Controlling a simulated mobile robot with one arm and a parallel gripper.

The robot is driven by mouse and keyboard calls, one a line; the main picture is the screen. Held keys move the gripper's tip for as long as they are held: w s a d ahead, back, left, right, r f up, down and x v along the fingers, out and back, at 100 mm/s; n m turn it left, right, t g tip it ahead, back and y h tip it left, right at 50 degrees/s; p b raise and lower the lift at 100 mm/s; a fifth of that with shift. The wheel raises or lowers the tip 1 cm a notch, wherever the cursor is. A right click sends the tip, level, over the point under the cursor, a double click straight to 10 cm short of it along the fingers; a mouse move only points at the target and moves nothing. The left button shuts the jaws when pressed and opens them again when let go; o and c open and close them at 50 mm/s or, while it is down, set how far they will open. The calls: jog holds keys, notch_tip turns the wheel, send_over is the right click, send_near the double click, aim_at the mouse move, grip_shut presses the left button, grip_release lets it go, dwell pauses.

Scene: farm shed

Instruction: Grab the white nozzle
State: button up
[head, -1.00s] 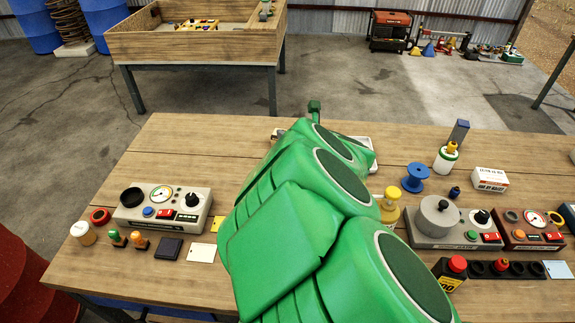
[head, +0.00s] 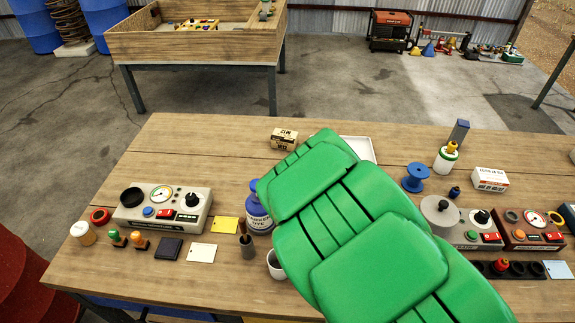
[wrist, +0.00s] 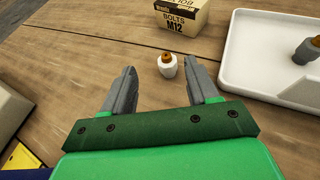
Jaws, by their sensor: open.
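The white nozzle (wrist: 167,68), small with an orange-brown tip, stands upright on the wooden table in the wrist view. My gripper (wrist: 163,74) is open, with its two grey fingers pointing towards the nozzle. The nozzle is around the fingertips, between their lines, nearer the right finger; I cannot tell how far it sits between them. Nothing is held. In the head view my green arm hides the nozzle and the gripper.
A bolts box (wrist: 181,16) stands just beyond the nozzle. A white tray (wrist: 237,65) lies to the right, holding a grey piece with an orange tip (wrist: 306,50). In the head view, a blue-capped bottle (head: 257,212) stands left of my arm.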

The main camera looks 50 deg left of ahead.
jog(key=shift+x, duration=1.75)
jog(key=shift+w+a+f, duration=0.5)
jog(key=shift+w+a, duration=0.15)
jog(key=shift+a, duration=0.2)
jog(key=shift+x, duration=1.1)
jog(key=c, duration=1)
jog(key=shift+r, duration=0.1)
